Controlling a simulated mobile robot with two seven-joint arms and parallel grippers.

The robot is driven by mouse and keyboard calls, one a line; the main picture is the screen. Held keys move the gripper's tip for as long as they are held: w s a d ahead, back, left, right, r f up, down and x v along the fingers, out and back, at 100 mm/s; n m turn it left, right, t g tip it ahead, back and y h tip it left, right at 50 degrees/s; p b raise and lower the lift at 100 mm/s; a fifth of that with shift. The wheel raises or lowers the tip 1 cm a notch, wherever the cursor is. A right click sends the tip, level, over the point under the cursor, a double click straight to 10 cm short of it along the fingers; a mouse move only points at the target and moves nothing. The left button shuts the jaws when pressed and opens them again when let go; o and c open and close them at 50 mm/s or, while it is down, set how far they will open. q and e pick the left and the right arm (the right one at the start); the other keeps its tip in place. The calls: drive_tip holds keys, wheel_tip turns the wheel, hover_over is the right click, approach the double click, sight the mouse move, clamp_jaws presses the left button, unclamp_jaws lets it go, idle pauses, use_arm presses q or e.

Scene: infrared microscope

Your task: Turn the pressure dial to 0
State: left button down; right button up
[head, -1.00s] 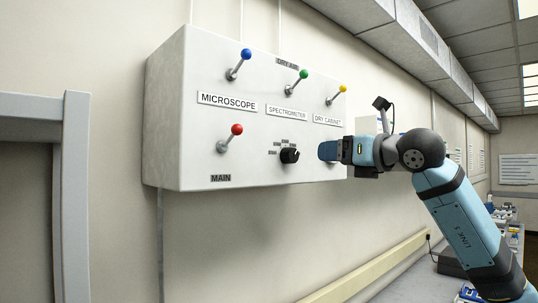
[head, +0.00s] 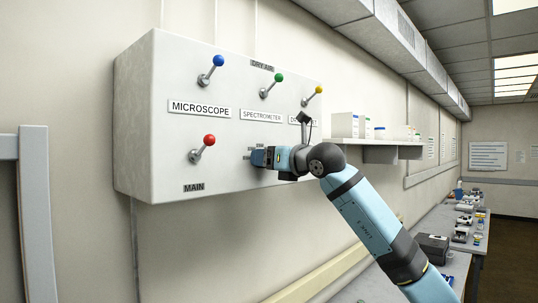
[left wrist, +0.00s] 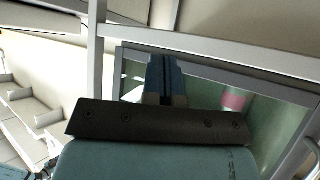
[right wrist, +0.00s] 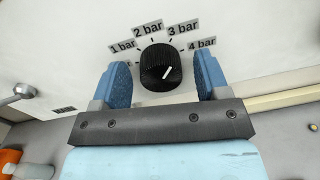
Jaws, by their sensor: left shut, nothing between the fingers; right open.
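The pressure dial (right wrist: 158,68) is a black ribbed knob on the white panel, seen in the right wrist view. Its white mark slants to the upper right, on the side of the 3 bar (right wrist: 184,31) and 4 bar (right wrist: 201,44) labels. The 1 bar and 2 bar labels are at its upper left; a label further left is mostly hidden by a finger. My right gripper (right wrist: 161,80) is open, with one blue finger on each side of the dial and visible gaps. In the head view my right gripper (head: 258,157) covers the dial. My left gripper (left wrist: 166,72) is shut and empty.
The panel box (head: 140,120) carries red (head: 209,140), blue (head: 218,60), green (head: 278,77) and yellow (head: 319,89) levers. A shelf (head: 380,145) is on the wall to the right, above a long bench. A grey frame (head: 37,200) stands at left.

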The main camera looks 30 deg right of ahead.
drive_tip(key=c, duration=0.9)
use_arm(q)
drive_tip(key=shift+w+a+r, duration=0.1)
drive_tip(key=shift+w+a, duration=0.05)
drive_tip(key=shift+w, duration=0.3)
use_arm(e)
drive_tip(key=shift+c, duration=0.2)
